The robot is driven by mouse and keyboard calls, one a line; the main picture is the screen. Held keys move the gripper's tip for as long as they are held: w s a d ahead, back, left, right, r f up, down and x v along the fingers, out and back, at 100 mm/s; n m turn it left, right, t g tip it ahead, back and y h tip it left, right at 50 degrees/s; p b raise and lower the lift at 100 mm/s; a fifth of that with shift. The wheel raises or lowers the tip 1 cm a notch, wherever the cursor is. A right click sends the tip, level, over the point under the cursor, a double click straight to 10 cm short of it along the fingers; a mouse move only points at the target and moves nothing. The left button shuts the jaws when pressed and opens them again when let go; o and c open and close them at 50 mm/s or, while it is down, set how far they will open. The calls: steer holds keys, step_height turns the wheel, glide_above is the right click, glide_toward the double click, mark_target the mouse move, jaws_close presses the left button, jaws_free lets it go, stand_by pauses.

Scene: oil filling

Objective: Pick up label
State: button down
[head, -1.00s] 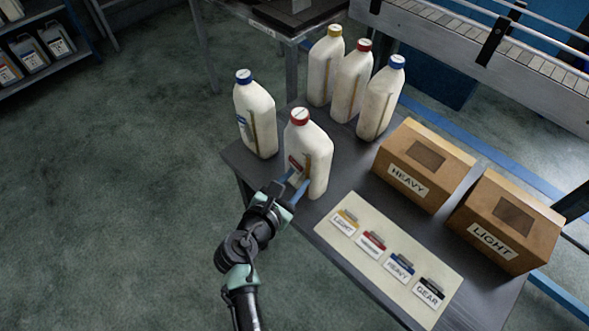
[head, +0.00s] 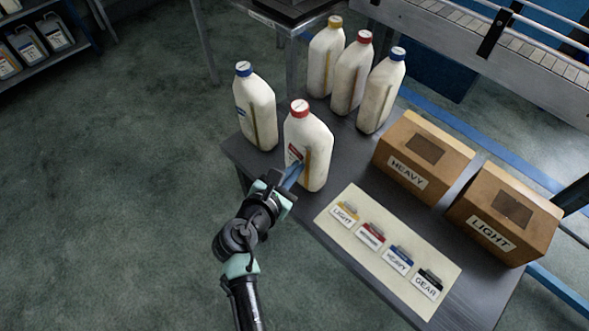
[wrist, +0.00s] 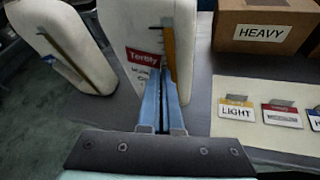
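The label mat (head: 336,235) lies on the table and bears several labels with tabs: a yellow LIGHT label (head: 343,215), a red label (head: 370,236), a blue HEAVY label (head: 398,259) and a black GEAR label (head: 427,284). A red-capped white bottle (head: 316,141) stands upright with a red-and-white label (wrist: 143,62) on its face. My gripper (head: 298,171) is in front of this bottle. Its blue fingers (wrist: 165,85) are together and look empty; whether their tips touch the bottle cannot be told. A blue-capped bottle (head: 257,108) at left carries a blue label.
HEAVY (head: 408,172) and LIGHT (head: 491,233) cardboard boxes stand right of the mat. Yellow-, red- and blue-capped bottles (head: 380,95) stand behind. A conveyor (head: 455,35) runs along the back right. The floor (head: 120,200) left of the table is clear.

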step_height(320, 180, up, 17)
steer(key=p, duration=0.2)
steer(key=shift+f+p, duration=0.2)
steer(key=shift+p, duration=0.15)
steer(key=shift+s+r, duration=0.1)
steer(key=a+p+v, duration=0.1)
steer(key=p+v, duration=0.5)
steer(key=v, duration=0.1)
steer(key=shift+w+a, duration=0.2)
steer(key=shift+a, duration=0.1)
stand_by(0.5)
